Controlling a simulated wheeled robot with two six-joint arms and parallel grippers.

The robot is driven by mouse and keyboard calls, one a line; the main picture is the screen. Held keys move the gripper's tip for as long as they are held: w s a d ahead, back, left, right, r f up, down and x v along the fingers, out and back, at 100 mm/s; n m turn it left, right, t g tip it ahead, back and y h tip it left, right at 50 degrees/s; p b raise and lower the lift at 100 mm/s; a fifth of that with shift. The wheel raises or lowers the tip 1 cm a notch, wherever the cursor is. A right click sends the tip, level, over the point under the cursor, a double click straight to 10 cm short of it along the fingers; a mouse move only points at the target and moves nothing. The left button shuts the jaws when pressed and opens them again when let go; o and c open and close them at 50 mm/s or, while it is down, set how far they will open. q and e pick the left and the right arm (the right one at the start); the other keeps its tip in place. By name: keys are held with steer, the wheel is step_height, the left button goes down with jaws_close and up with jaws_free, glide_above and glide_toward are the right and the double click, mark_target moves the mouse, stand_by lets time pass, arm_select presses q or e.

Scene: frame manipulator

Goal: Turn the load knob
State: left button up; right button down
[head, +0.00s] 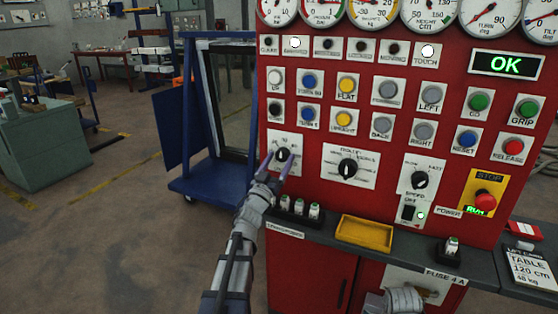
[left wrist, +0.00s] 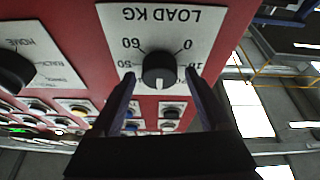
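The load knob is a round black knob (left wrist: 159,68) on a white plate marked LOAD KG (left wrist: 205,22), which appears upside down in the left wrist view. A pale mark on the knob points down in that view, away from the 0 and 60 labels. In the head view the knob (head: 282,154) sits at the lower left of the red panel. My left gripper (head: 276,164) is open in front of it. In the left wrist view its fingers (left wrist: 161,78) are on either side of the knob, with gaps visible.
The red panel (head: 385,140) carries other knobs, including a middle knob (head: 347,169) and a speed knob (head: 419,180). A red stop button (head: 485,202) is at right. Below are a yellow tray (head: 366,233) and several fuses (head: 299,207). A blue cart (head: 215,185) stands left.

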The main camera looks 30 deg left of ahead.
arm_select(q)
jaws_close()
stand_by(0.4)
steer(key=shift+a+m+h, duration=0.1)
steer(key=shift+m+h, duration=0.3)
steer(key=shift+m, duration=0.1)
steer(key=m+h, duration=0.2)
steer(key=m, duration=0.2)
steer(key=shift+a+r+p, duration=0.15)
steer(key=shift+p, duration=0.2)
steer(key=m+g+h+p, duration=0.1)
steer(key=m+h, duration=0.1)
steer(key=m, duration=0.3)
steer(key=shift+r, duration=0.15)
steer(key=m+g+h+p, duration=0.1)
steer(key=m, duration=0.2)
steer(key=m+g+h+p, duration=0.1)
steer(key=m+p, duration=0.1)
steer(key=shift+a+r+m, duration=0.1)
steer(key=shift+r+m, duration=0.05)
steer(key=shift+m, duration=0.25)
steer(key=shift+m+g+h+p, duration=0.3)
steer(key=shift+m+g+p, duration=0.55)
steer(key=shift+m, duration=0.95)
